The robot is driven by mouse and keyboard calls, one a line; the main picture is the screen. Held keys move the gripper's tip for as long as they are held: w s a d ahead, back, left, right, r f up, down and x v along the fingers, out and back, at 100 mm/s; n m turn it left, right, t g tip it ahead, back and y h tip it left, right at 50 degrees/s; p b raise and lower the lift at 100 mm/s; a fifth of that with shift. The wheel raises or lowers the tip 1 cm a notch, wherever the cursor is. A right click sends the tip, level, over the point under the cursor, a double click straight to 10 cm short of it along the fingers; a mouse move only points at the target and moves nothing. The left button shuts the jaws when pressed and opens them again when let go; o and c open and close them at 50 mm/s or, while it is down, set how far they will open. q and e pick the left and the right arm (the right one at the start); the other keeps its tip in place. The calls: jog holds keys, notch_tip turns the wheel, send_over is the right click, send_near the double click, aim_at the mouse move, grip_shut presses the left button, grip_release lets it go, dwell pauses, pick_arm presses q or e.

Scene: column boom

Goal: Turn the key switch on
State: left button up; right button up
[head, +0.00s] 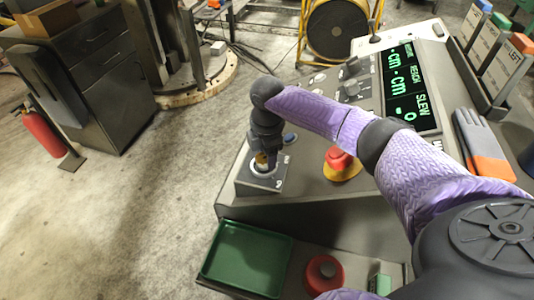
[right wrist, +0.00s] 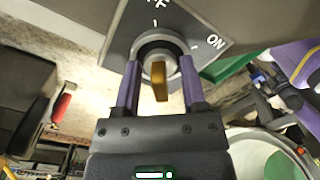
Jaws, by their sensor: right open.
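The key switch sits on a grey plate (right wrist: 118,45) at the console's near left corner; the same plate shows in the head view (head: 245,188). Its gold key (right wrist: 160,82) stands roughly upright in the right wrist view, in line with the tick under the partly cut-off label at the top. The ON label (right wrist: 215,41) lies to the right of the key. My right gripper (right wrist: 160,75) is open, with one purple finger on each side of the key and a gap on both sides. In the head view my right gripper (head: 263,158) covers most of the switch. My left gripper is not in view.
A red mushroom button (head: 339,160) on a yellow base stands right of the switch. A lit green display (head: 408,85) and gloves (head: 482,145) are farther right. A green tray (head: 246,255) and another red button (head: 324,272) are below. Open floor lies left.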

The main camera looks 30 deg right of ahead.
grip_shut()
jog(key=shift+r, duration=0.1)
